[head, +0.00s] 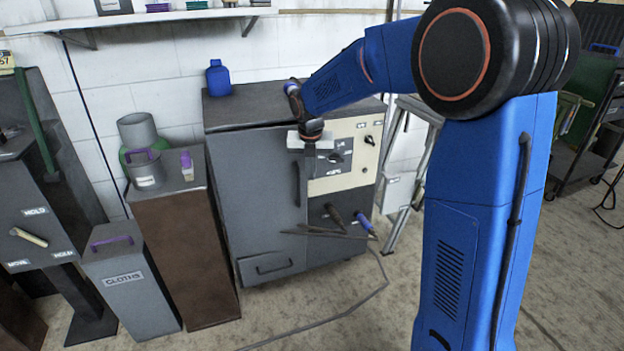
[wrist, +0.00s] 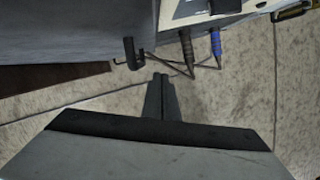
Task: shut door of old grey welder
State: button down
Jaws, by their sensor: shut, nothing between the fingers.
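The old grey welder (head: 224,112) is a dark grey cabinet against the wall. Its door (head: 250,190) is the grey left front panel, with a dark upright handle (head: 297,184) near its right edge. The door looks nearly flush; I cannot tell whether a small gap is left. In the wrist view the door's handle (wrist: 131,52) shows beyond my fingers. My gripper (head: 310,172) points down in front of the welder, near the handle and the cream control panel (head: 349,150). In the wrist view my gripper (wrist: 160,82) has its fingers together and empty, with floor beyond them.
A blue bottle (head: 218,78) stands on the welder. A brown cabinet (head: 184,250) and a grey cloths bin (head: 130,285) stand to its left. A blue plug (head: 364,224) and cables hang from its lower right front. A stepladder (head: 405,165) stands right. The front floor is mostly clear.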

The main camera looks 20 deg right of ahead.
jog(key=s+d+r+m+t+y, duration=0.35)
jog(key=r+m+y, duration=0.2)
jog(key=m, duration=1.05)
jog(key=w+a+f, duration=0.3)
jog(key=w+f, duration=0.4)
jog(key=w, duration=0.1)
jog(key=shift+a, duration=0.15)
